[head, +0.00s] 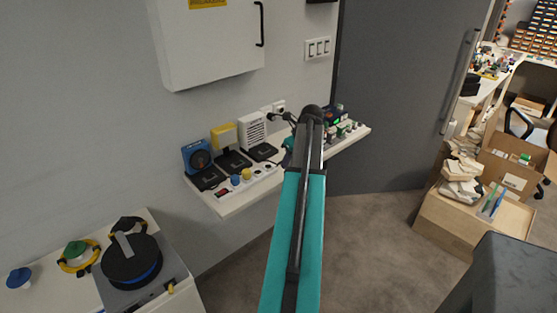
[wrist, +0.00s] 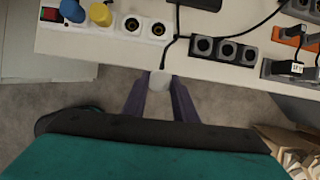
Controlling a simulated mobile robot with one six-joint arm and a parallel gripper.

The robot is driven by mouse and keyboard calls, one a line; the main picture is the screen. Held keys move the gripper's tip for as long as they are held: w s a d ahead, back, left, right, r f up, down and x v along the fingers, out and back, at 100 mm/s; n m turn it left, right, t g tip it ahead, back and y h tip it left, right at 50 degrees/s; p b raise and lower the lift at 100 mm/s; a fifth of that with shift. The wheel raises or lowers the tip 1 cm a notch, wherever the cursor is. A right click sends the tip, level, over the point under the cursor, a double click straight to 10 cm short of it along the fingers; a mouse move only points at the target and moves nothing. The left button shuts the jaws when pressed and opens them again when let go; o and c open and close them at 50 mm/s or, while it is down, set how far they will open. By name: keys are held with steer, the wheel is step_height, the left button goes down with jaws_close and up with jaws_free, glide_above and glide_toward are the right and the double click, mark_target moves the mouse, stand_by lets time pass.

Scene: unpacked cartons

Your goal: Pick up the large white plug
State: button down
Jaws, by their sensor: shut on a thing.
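The large white plug (wrist: 160,80) shows in the wrist view at the front edge of the white shelf (wrist: 95,48). A black cable runs up from it over the shelf. My gripper (wrist: 159,88) is shut on the plug, one dark finger on each side of it. The fingers and plug appear over the grey floor just off the shelf edge. In the head view my teal arm hides the plug and most of the gripper.
The shelf holds a row of sockets (wrist: 223,48), round sockets, blue and yellow plugs (wrist: 100,14) and a red switch (wrist: 50,14). In the head view a wall cabinet (head: 210,45) hangs above. A cable reel (head: 132,262) stands lower left; cartons (head: 515,165) stand right.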

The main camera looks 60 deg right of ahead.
steer(key=shift+s+a+r+b, duration=0.1)
steer(key=shift+s+a+b, duration=0.05)
steer(key=shift+s, duration=0.7)
steer(key=shift+s+a+r+b, duration=0.1)
steer(key=shift+s+a, duration=0.1)
steer(key=shift+s, duration=0.7)
steer(key=shift+s+a+r+b, duration=0.1)
steer(key=shift+s+a+b, duration=0.05)
steer(key=shift+s, duration=0.7)
steer(key=shift+w, duration=0.1)
